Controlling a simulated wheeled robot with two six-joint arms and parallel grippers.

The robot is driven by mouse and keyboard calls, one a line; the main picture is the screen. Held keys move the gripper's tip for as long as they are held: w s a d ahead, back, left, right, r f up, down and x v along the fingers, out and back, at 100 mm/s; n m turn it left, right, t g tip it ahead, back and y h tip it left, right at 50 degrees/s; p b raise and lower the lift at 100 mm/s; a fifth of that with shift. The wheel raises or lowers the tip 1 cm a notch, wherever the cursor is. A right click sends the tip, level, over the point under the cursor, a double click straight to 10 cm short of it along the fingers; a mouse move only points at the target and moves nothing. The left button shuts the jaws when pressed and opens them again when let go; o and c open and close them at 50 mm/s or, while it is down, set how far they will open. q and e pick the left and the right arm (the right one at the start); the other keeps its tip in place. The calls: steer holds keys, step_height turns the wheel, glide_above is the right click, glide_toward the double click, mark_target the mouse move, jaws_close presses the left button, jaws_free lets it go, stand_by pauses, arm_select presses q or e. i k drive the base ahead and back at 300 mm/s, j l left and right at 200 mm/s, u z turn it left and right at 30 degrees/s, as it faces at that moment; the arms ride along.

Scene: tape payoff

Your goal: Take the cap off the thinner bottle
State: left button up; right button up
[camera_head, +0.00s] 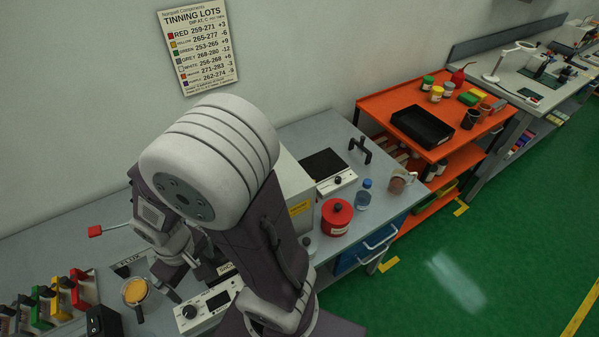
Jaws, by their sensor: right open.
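A small clear bottle with bluish contents (363,199) stands upright on the grey bench, near its right end. A blue cap (367,183) sits on its top. I take it for the thinner bottle, though no lettering on it can be read. My right gripper (177,278) is open and points down over the left part of the bench, well to the left of the bottle. My own arm covers the middle of the bench. Nothing shows between the fingers. My left gripper is not in view.
A red lidded tin (337,217) stands close left of the bottle, and a brownish cup (397,185) close right. A white device (328,171) is behind. Near my gripper are an amber flux pot (134,291) and a white control box (208,309). An orange cart (375,103) stands beyond.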

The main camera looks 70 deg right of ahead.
mark_target(362, 200)
steer(key=z, duration=3.05)
